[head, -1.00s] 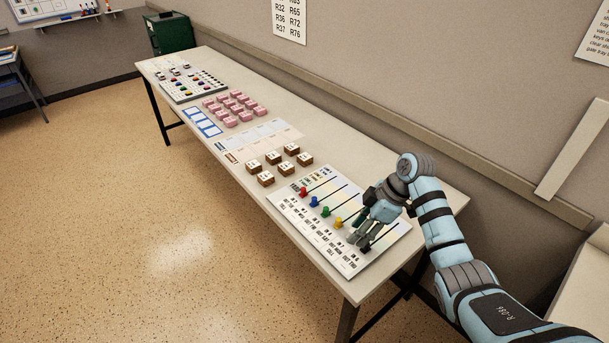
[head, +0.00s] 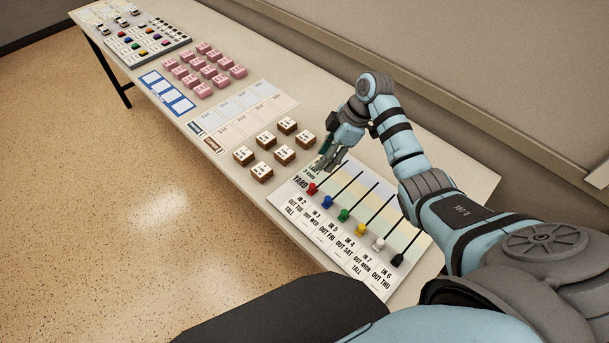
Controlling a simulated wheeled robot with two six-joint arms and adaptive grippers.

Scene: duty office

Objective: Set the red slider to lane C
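The slider board (head: 362,273) lies at the near end of the long table, with several coloured knobs on black slots. The red slider (head: 312,188) is the leftmost knob, at the front end of its slot, near the printed labels. The blue (head: 328,202), green (head: 343,215), yellow (head: 361,229), white (head: 378,243) and black (head: 397,260) knobs also sit at their front ends. My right gripper (head: 322,168) hangs above the board's upper left corner, just behind the red knob. Its fingers look slightly apart with nothing between them. Lane lettering is partly hidden by the gripper. My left gripper is not in view.
Brown labelled blocks (head: 265,140) stand just left of the board. Beyond them are pale card strips (head: 236,110), pink blocks (head: 203,49), a blue-framed card (head: 172,107) and a peg board (head: 185,38). The wall rail runs behind the table.

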